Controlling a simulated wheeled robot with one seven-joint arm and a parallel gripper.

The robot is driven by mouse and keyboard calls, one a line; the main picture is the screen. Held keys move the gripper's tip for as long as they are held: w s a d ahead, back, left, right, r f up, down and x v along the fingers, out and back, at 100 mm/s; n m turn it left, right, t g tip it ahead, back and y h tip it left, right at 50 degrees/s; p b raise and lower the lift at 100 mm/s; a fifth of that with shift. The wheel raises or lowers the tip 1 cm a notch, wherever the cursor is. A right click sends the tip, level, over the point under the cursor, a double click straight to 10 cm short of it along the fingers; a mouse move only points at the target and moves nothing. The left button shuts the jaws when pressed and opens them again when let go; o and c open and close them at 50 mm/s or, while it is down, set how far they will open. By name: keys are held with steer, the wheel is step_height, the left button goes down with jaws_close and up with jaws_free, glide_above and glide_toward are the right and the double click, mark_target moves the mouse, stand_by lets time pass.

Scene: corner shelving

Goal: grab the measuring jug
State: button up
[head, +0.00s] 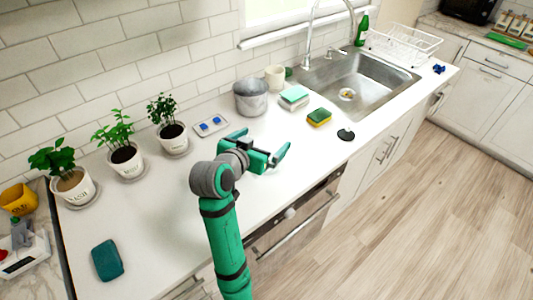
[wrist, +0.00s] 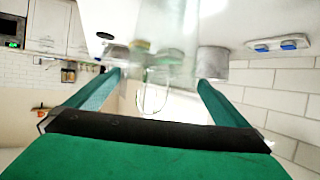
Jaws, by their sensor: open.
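A clear, see-through vessel, which looks like the measuring jug (wrist: 170,45), fills the upper middle of the wrist view. A thin curved outline like a handle shows below it. My gripper (wrist: 160,82) is open, with one green finger on each side of that outline. I cannot tell whether either finger touches it. In the head view my gripper (head: 262,143) is over the white counter, in front of the grey metal pot. I cannot make out the clear jug in the head view.
The grey pot (head: 250,98) stands behind my gripper. A tray with blue pieces (head: 209,126) lies to its left. Sponges (head: 319,117) and a dark disc (head: 345,135) lie to its right, before the sink (head: 360,80). Potted plants (head: 122,155) line the wall. The front-left counter is mostly clear.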

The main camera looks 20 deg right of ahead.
steer(key=x, duration=0.3)
steer(key=shift+w+a+f, duration=0.1)
steer(key=shift+f, duration=0.05)
steer(key=c, duration=1.3)
steer(key=shift+o, duration=0.2)
steer(key=shift+w, duration=0.1)
